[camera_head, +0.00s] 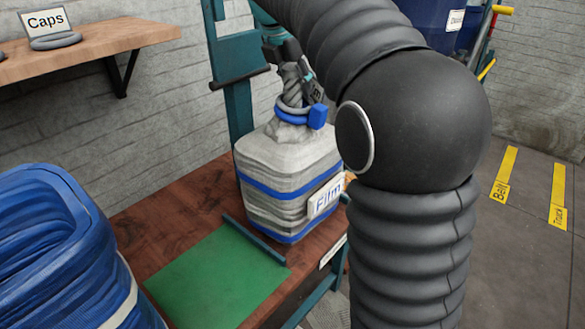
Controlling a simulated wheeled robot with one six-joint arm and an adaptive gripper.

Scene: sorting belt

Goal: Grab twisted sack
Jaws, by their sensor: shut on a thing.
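The twisted sack (285,165) is a bulky grey-white bag with blue bands and a "Film" label. It sits upright toward the back of the brown wooden table (165,215), behind a green mat (215,280). Its neck is twisted and ringed with a blue and grey tie. My gripper (293,78) is at the twisted neck, above the tie, and is shut on it.
A dark bar (255,240) lies between mat and sack. A blue bundle (70,250) fills the lower left. A shelf (85,50) with a "Caps" sign is upper left. A teal post (235,75) stands behind. A blue bin (430,22) is at the back right, near clear floor.

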